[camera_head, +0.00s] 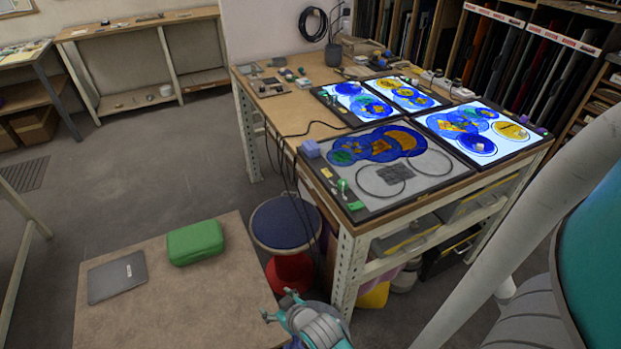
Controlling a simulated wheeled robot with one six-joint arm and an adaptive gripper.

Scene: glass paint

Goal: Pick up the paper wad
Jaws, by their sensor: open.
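I cannot make out a paper wad for certain in the head view. A small pale lump (166,91) on the far-left shelf is too small to name. My gripper (279,305) is at the bottom centre, teal and grey, with its fingers spread and nothing visible between them. It is by the right edge of the low brown table (150,310), in front of the red-based stool. A green case (195,242) and a dark grey flat tablet-like thing (117,278) lie on that table.
The large workbench (290,112) holds glowing panels with blue and yellow glass designs (382,145), plus small tools and jars. A blue-topped stool (284,224) stands between the bench and the low table. Open floor (150,170) lies at the left.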

